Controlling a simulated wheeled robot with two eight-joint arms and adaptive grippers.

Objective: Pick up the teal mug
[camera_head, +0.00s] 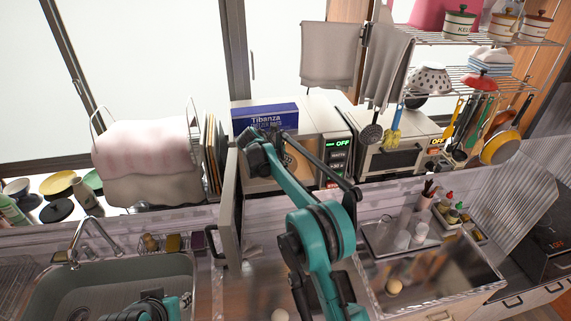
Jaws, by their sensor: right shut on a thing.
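My right arm, teal and black, rises from the bottom middle and reaches up to the microwave. My right gripper (260,150) is in front of the microwave's left part, near its opening. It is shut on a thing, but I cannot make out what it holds. I cannot pick out the teal mug in this view. Part of my left arm (150,306) shows at the bottom left over the sink. Its gripper is not in view.
The microwave (337,160) has its door (229,205) swung open at the left, close to my right arm. A blue box (266,116) sits on top. A toaster oven (392,158) stands to the right. The sink (60,285) is at the lower left, a tray (377,238) at the right.

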